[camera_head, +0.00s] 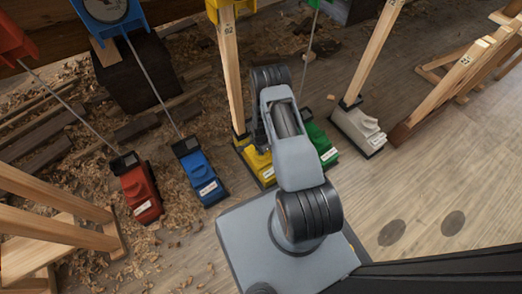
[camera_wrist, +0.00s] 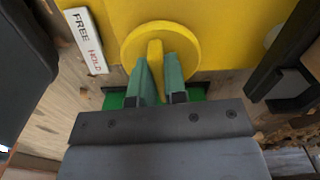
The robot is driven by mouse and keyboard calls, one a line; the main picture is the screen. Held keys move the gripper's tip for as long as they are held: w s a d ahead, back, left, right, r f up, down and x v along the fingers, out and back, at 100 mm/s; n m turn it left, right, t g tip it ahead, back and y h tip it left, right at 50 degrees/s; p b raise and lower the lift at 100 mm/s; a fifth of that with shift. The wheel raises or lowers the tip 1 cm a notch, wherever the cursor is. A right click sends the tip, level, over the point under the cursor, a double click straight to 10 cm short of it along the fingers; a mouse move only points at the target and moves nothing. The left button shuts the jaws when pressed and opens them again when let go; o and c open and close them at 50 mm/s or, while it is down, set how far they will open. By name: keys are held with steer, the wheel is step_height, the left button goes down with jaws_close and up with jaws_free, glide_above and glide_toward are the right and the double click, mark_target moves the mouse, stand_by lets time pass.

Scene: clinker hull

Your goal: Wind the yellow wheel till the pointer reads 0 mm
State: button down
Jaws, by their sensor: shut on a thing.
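The yellow wheel (camera_wrist: 187,40) shows in the wrist view on the face of a yellow housing (camera_wrist: 220,14). A raised yellow bar (camera_wrist: 155,58) crosses its middle. My gripper (camera_wrist: 160,68) has its two green-tipped fingers on either side of this bar and is shut on it. In the head view, the yellow unit (camera_head: 258,163) stands on the floor at the foot of a wooden post, partly hidden by my arm. No pointer or millimetre scale can be read in either view.
A white plate reading FREE and HOLD (camera_wrist: 86,40) is left of the wheel. Red (camera_head: 138,190), blue (camera_head: 198,172), green (camera_head: 320,143) and white (camera_head: 358,130) units stand nearby. Wooden trestle legs (camera_head: 55,225) are at left. Shavings cover the left floor; the right floor is clearer.

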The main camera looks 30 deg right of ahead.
steer(key=shift+m, duration=1.6)
steer(key=shift+w, duration=0.1)
steer(key=c, duration=1.2)
jaws_free()
steer(key=shift+o, duration=0.2)
steer(key=shift+r, duration=0.1)
step_height(320, 180, up, 14)
steer(key=p, duration=0.5)
steer(key=shift+o, duration=0.3)
